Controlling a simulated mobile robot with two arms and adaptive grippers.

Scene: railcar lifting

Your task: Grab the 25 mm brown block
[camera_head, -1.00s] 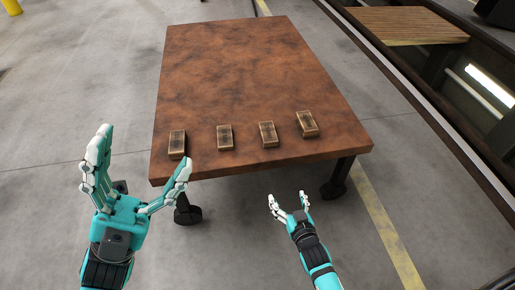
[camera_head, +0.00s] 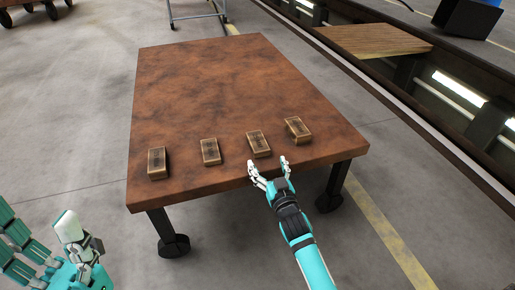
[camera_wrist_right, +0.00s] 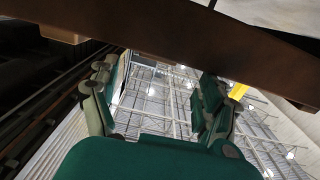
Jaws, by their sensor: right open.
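Four brown blocks stand in a row near the table's front edge: a far-left block (camera_head: 157,161), a second (camera_head: 210,151), a third (camera_head: 259,144) and a far-right block (camera_head: 297,129). They look alike, and I cannot tell which is 25 mm. My right gripper (camera_head: 267,164) is open and empty at the front edge, just in front of the third block and apart from it. In the right wrist view its spread fingers (camera_wrist_right: 155,100) have nothing between them. My left gripper (camera_head: 45,228) is open at the lower left, partly cut off and away from the table.
The brown table (camera_head: 215,85) is bare behind the blocks. Its edge (camera_wrist_right: 190,50) crosses the top of the right wrist view. A wooden platform (camera_head: 372,40) and a dark pit lie to the right. Grey floor is clear on the left.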

